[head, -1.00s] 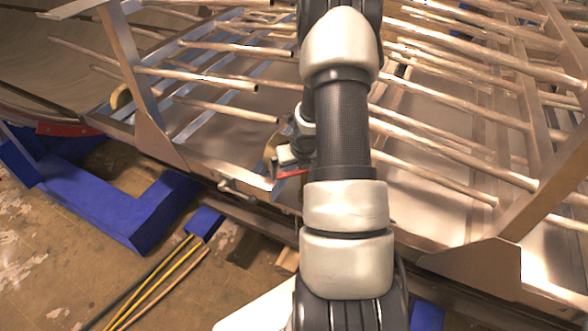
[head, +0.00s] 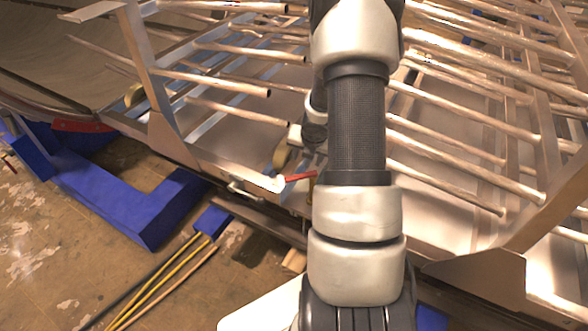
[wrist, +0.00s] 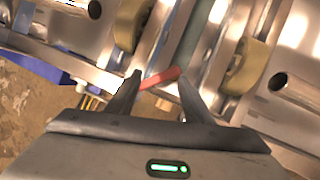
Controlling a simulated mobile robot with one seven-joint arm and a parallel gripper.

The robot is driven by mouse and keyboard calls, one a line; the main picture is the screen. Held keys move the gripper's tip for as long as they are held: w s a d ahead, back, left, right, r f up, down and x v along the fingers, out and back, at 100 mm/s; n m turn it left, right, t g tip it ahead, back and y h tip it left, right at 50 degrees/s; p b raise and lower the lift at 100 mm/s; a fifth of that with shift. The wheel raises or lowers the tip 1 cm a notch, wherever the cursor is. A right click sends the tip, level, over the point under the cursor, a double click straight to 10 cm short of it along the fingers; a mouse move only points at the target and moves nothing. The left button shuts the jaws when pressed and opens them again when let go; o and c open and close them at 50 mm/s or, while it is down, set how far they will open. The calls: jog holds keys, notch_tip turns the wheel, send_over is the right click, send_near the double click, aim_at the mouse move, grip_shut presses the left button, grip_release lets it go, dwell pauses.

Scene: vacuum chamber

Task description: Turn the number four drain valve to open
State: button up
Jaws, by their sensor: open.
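A red valve handle (wrist: 160,78) shows in the wrist view, lying between and just beyond the two fingertips of my gripper (wrist: 160,82). The fingers are apart and hold nothing. I cannot tell whether the left fingertip touches the handle. In the head view a red handle (head: 301,177) sticks out left of my arm, above the metal edge of the rack. No number on the valve can be read.
Two tan rollers (wrist: 241,66) flank the handle in the wrist view. Copper pipes (head: 470,185) run over the metal tray on both sides of my arm. Blue supports (head: 140,215) and yellow rods (head: 170,280) are on the floor at left.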

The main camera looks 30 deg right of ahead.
aim_at(301, 176)
jog(key=w+m, duration=0.1)
jog(key=m, duration=0.4)
jog(key=w+m+b, duration=0.1)
jog(key=m, duration=0.4)
jog(key=w+m, duration=0.1)
jog(key=m, duration=0.4)
jog(key=shift+d+r+m+h+b, duration=0.3)
jog(key=shift+d+r+h+b, duration=0.05)
jog(key=shift+d+h, duration=0.05)
grip_shut()
jog(key=w+a+m+g+y+b, duration=0.1)
jog(key=w+a+m+y, duration=0.3)
jog(key=m, duration=1)
jog(key=f, duration=0.3)
jog(key=w+f+h+b, duration=0.1)
jog(key=f, duration=0.1)
jog(key=f+h+b, duration=0.1)
jog(key=f, duration=0.2)
jog(key=shift+w+d+f, duration=0.1)
jog(key=shift+w+f, duration=0.2)
jog(key=shift+s+a, duration=0.25)
jog(key=shift+s, duration=0.7)
jog(key=shift+s+a, duration=0.25)
jog(key=shift+s, duration=0.65)
jog(key=shift+s, duration=0.1)
